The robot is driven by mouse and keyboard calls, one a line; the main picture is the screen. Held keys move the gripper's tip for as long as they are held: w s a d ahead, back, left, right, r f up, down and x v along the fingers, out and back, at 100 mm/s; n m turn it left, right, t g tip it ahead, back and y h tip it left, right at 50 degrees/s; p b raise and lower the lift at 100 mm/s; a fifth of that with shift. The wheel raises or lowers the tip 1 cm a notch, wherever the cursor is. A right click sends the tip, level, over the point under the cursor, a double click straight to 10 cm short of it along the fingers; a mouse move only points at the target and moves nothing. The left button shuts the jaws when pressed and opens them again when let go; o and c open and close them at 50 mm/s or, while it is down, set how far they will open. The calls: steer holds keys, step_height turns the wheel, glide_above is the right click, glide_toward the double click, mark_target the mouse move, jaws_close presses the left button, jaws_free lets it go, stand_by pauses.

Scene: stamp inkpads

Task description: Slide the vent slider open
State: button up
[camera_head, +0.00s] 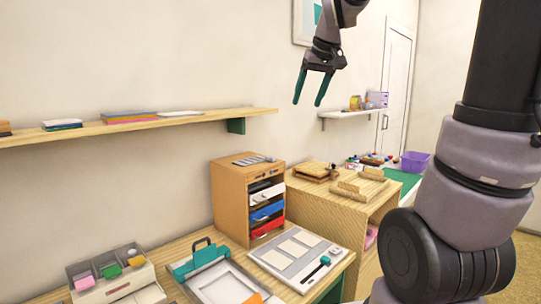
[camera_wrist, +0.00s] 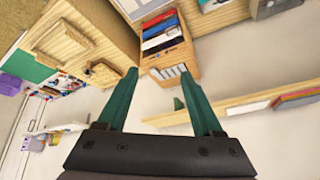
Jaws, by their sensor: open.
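A wooden drawer cabinet (camera_head: 229,196) stands on the table against the wall. Grey slats, which look like the vent (camera_head: 250,160), lie on its top. I cannot tell which part is the slider or how far open it is. In the wrist view the cabinet's slatted top (camera_wrist: 172,72) shows between and beyond my fingers. My gripper (camera_head: 309,104) is open and empty, with teal fingers pointing down. It hangs in the air, high and to the right of the cabinet, touching nothing. It also shows in the wrist view (camera_wrist: 157,72).
A wall shelf (camera_head: 150,124) with stacked papers runs above the cabinet on the left. A white board with a teal handle (camera_head: 300,254), a teal-edged tray (camera_head: 225,283) and a sorter box (camera_head: 113,283) stand in front. A wooden side unit (camera_head: 330,205) is at the right.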

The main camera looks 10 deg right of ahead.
steer(key=w+a+f+n+g, duration=0.1)
steer(key=w+f+n, duration=0.1)
steer(key=w, duration=0.6)
steer(key=w+a+f+n, duration=0.1)
steer(key=w+f+n, duration=0.15)
steer(key=w, duration=0.65)
steer(key=n+g+y, duration=0.1)
steer(key=n, duration=0.1)
glide_toward(273, 157)
steer(key=x, duration=0.9)
steer(key=shift+w+a+r, duration=0.15)
steer(key=shift+w+r, duration=0.05)
steer(key=shift+w, duration=0.2)
jaws_close()
